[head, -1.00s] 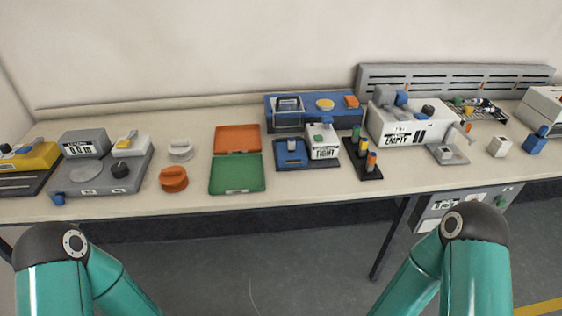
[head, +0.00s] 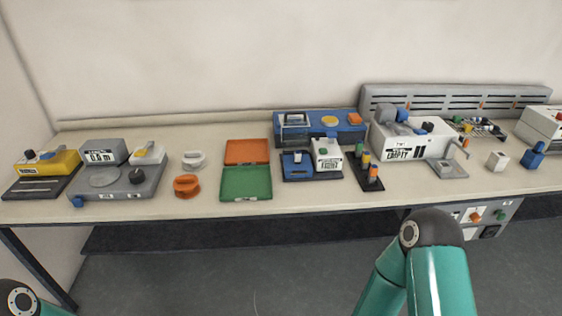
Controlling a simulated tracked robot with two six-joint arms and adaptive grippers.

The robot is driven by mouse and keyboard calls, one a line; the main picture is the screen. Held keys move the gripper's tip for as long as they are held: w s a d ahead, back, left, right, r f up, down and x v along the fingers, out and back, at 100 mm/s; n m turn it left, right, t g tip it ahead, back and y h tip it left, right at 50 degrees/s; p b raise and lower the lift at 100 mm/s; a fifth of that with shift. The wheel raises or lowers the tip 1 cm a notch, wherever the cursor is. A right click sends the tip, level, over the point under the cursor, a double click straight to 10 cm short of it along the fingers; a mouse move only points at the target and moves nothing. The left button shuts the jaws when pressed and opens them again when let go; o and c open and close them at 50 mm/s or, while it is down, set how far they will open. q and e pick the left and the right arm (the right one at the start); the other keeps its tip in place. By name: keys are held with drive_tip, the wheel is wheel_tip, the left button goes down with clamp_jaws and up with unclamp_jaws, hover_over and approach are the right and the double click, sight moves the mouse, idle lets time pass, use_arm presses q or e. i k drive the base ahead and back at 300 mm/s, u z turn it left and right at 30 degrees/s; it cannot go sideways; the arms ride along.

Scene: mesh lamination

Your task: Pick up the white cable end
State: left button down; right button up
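I cannot make out a white cable end in the head view. A faint thin pale line shows low over the floor, too fine to identify. Neither gripper is in view. Only teal links of my arms show, one at the bottom left corner and one at the lower right, both in front of the bench. A white machine (head: 408,143) with a label reading EMPTY and a lever on its right side stands on the bench. Small white (head: 497,161) and blue (head: 533,155) blocks sit right of it.
The long bench (head: 330,198) holds a yellow device (head: 42,168), a grey scale (head: 103,182), white and orange knobs (head: 187,186), orange (head: 246,151) and green (head: 246,183) trays, and a blue station (head: 318,125). A control box (head: 484,216) hangs beneath. Bare bench shows along the front edge.

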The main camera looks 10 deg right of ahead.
sight(497, 160)
drive_tip(key=u, duration=0.1)
drive_tip(key=i, duration=1)
drive_tip(key=z, duration=0.05)
